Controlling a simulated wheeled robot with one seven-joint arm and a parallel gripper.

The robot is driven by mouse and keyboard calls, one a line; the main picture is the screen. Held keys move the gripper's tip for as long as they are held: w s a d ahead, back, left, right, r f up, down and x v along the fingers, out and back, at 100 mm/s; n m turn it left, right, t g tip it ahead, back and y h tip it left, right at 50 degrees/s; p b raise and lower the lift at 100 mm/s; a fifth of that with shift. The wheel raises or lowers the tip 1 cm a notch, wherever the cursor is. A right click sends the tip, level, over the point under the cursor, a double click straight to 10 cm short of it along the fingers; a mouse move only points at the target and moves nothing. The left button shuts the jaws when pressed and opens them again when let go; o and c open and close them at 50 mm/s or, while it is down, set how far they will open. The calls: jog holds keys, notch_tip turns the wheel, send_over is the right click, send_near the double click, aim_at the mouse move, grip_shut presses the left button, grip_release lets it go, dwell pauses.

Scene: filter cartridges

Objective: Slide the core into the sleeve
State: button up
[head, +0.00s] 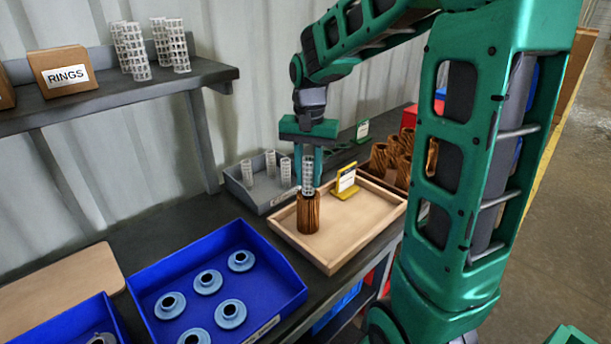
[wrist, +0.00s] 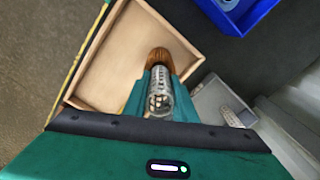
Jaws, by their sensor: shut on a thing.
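The core is a pale perforated mesh cylinder (head: 308,174), held upright by my gripper (head: 307,180). In the wrist view the core (wrist: 158,97) sits between the two green fingers. The sleeve is a brown, wood-striped cylinder (head: 308,214) standing upright in the light wooden tray (head: 335,262). The core is directly above the sleeve, its lower end at the sleeve's top rim. I cannot tell whether it is slightly inside or just touching. In the wrist view the sleeve (wrist: 159,56) shows partly beyond the core.
A grey bin (head: 262,205) with several mesh cores stands behind the tray. A yellow sign holder (head: 346,184) stands in the tray, right of the sleeve. Several brown sleeves (head: 380,158) stand at the back right. A blue bin (head: 262,302) with blue rings is at front left.

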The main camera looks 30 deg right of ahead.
aim_at(309, 159)
jog(key=shift+f, duration=1.4)
dwell(0.9)
jog(key=o, duration=1.1)
jog(key=shift+r, duration=0.1)
notch_tip(309, 159, up, 10)
jog(key=shift+r, duration=0.25)
jog(key=s+d+f+n, duration=0.1)
jog(key=s+f, duration=0.2)
jog(key=s, duration=0.5)
jog(key=s+d+f+n, duration=0.1)
jog(key=s+f, duration=0.2)
jog(key=s, duration=0.5)
jog(key=s+d+f+n, duration=0.1)
jog(key=s+d+f, duration=0.1)
jog(key=s, duration=0.7)
jog(key=shift+f, duration=0.65)
